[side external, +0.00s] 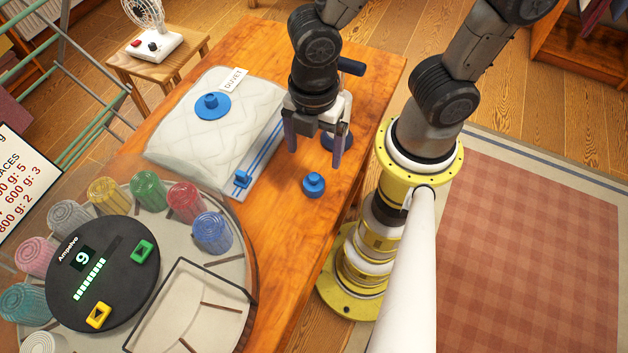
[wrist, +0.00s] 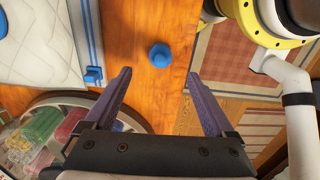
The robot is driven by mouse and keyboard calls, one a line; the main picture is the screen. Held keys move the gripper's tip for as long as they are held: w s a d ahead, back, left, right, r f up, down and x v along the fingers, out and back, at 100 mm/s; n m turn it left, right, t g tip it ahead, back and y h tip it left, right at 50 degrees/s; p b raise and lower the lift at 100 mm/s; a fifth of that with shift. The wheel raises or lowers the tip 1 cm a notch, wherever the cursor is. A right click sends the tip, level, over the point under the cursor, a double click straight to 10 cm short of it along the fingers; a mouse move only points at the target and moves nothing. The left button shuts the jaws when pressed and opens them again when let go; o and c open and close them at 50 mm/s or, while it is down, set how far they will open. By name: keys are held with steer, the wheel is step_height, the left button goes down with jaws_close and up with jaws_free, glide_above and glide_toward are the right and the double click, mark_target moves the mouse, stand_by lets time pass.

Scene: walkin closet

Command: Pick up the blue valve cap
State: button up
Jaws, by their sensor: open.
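The blue valve cap (side external: 314,185), a round piece with a smaller knob on top, stands on the wooden table near its right edge. In the wrist view the cap (wrist: 160,55) shows just beyond the gap between the fingertips. My gripper (side external: 314,152) is open and empty, pointing down above the table, behind the cap in the side view. In the wrist view both fingers of my gripper (wrist: 158,77) are spread wide and apart from the cap. A pale quilted duvet bag (side external: 190,140) lies to the left, with a blue round valve (side external: 212,105) on top.
A blue slider (side external: 242,179) sits on the bag's striped edge. A dark blue round thing (side external: 327,140) is partly hidden behind a finger. A round tray (side external: 225,262) with several coloured ribbed cups and a black display unit (side external: 103,272) stands at front left. A fan (side external: 152,40) stands behind.

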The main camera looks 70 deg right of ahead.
mark_target(314, 176)
step_height(314, 176, down, 10)
steer(key=shift+a+r, duration=0.1)
steer(key=shift+a, duration=0.05)
stand_by(0.4)
